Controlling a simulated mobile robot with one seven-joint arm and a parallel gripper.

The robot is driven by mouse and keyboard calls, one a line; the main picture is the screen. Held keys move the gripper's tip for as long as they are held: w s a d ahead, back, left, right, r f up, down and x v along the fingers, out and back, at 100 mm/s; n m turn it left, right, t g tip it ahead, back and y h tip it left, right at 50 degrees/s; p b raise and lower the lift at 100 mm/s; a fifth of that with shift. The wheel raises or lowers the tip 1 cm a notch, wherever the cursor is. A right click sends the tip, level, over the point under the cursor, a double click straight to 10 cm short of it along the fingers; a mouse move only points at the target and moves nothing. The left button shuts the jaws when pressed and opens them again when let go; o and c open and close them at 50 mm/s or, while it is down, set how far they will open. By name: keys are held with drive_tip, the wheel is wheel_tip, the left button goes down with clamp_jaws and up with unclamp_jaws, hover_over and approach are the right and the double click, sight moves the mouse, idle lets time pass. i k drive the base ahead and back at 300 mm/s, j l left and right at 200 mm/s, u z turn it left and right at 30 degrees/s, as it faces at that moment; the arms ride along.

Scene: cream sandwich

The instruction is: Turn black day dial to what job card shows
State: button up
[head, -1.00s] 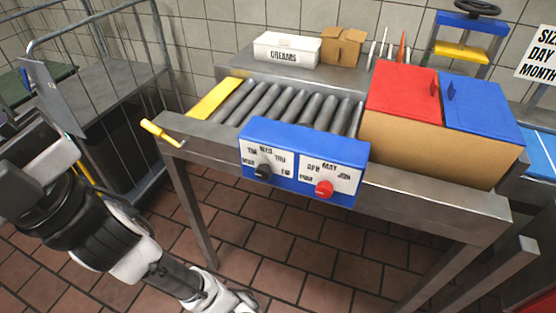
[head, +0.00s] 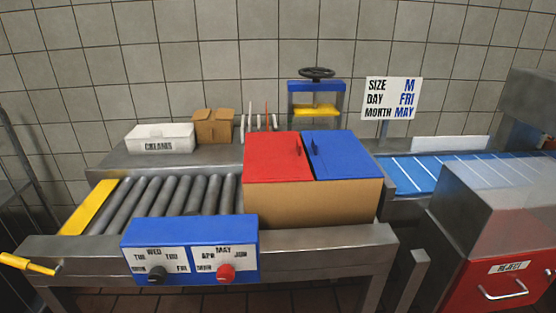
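The blue dial box (head: 190,238) is fixed to the front of the roller table. Its left face holds the black day dial (head: 156,275), with day labels including TUE, WED, THU and FRI around it. Its right face holds the red month dial (head: 226,273), with labels including APR, MAY and JUN. Where either dial points is too small to tell. My gripper is not in the current view.
A cardboard box (head: 310,204) with red and blue lids stands right of the rollers (head: 170,205). A yellow handle (head: 28,263) sticks out at the left. A red REJECT drawer (head: 497,287) and a blue conveyor (head: 420,173) are at the right.

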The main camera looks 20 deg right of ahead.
sight(158, 275)
drive_tip(key=k+l+u, duration=0.1)
drive_tip(key=l+u, duration=0.15)
drive_tip(key=k+l+u, duration=0.1)
drive_tip(key=l+u, duration=0.15)
drive_tip(key=k+l+u, duration=0.15)
drive_tip(key=l+u, duration=0.15)
drive_tip(key=l, duration=0.1)
